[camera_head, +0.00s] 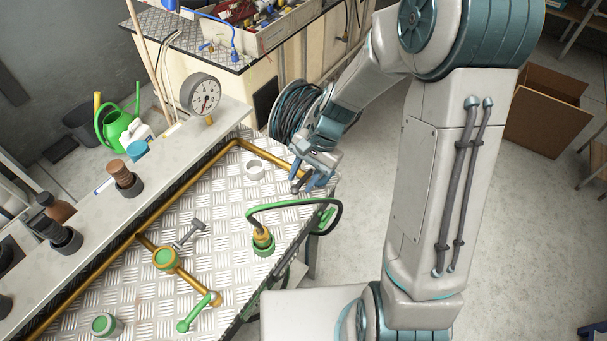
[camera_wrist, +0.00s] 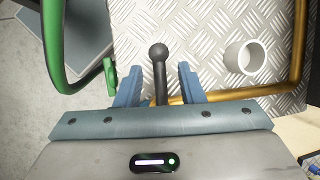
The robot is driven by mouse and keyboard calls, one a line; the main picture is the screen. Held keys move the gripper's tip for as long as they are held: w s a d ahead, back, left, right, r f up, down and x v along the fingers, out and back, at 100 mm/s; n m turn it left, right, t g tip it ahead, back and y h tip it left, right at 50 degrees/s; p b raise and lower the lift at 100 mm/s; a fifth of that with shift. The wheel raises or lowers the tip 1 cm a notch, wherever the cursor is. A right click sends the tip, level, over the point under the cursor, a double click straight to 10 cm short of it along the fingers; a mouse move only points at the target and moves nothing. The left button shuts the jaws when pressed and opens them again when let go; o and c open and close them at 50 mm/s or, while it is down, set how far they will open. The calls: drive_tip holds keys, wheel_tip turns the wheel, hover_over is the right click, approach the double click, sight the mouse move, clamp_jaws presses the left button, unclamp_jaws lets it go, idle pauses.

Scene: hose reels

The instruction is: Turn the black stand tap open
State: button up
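The black stand tap shows mainly as its black ball-ended lever (camera_wrist: 158,70); its body is hidden behind my gripper. In the head view the lever's ball end (camera_head: 295,189) sticks out beside my gripper at the far right corner of the metal bench. My gripper (camera_wrist: 158,82) has its two blue fingers on either side of the lever, with a visible gap on each side. It is open and does not appear to press on the lever. The gripper also shows in the head view (camera_head: 315,178), low over the bench corner.
A white ring (camera_head: 255,170) stands left of my gripper. A green hose loop (camera_head: 290,204) rises nearby from a brass fitting. A grey-lever tap (camera_head: 188,234) and a green-lever tap (camera_head: 197,312) sit on the brass pipe. A hose reel (camera_head: 297,112) stands behind.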

clamp_jaws()
